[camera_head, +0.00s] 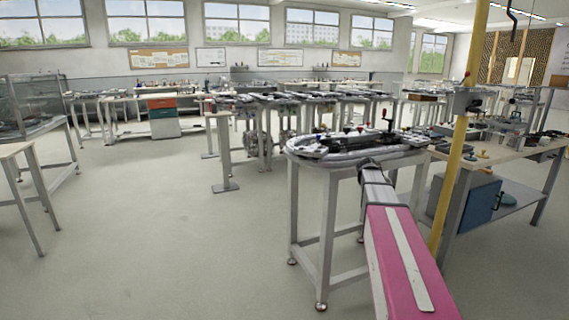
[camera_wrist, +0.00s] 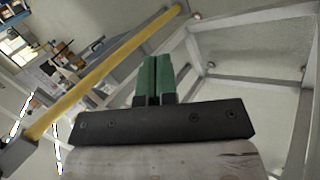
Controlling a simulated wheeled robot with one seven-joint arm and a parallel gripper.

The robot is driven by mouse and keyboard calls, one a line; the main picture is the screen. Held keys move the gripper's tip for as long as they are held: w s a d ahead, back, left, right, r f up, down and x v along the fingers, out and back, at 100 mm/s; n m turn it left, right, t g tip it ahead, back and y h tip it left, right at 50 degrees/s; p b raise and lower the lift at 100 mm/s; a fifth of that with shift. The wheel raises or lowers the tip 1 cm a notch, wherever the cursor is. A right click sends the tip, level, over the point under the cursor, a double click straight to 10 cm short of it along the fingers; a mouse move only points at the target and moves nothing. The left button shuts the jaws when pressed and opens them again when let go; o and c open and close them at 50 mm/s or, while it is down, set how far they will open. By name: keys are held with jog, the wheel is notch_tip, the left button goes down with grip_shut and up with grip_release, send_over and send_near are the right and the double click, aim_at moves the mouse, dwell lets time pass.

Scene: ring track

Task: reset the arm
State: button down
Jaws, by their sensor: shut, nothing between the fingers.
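My gripper (camera_wrist: 156,62) shows in the wrist view, with its two green fingers together and nothing between them. The black mount (camera_wrist: 160,122) is behind the fingers. In the head view my pink and white arm (camera_head: 398,255) reaches forward from the bottom right toward the front table. My gripper cannot be made out in the head view. The fingers are apart from the table frame (camera_wrist: 240,85), which lies beyond them in the wrist view.
A front table carries a grey oval ring track (camera_head: 310,148). A yellow post (camera_head: 454,165) stands just right of my arm; it also crosses the wrist view (camera_wrist: 105,76). A bench with a blue cabinet (camera_head: 470,207) stands right. The floor (camera_head: 150,250) at left is clear.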

jog(key=s+a+f+y, duration=0.7)
jog(key=s+a+f, duration=1.3)
jog(key=s+a, duration=0.3)
jog(key=shift+a+f, duration=0.3)
jog(key=shift+a, duration=0.05)
jog(key=c, duration=1.8)
grip_release()
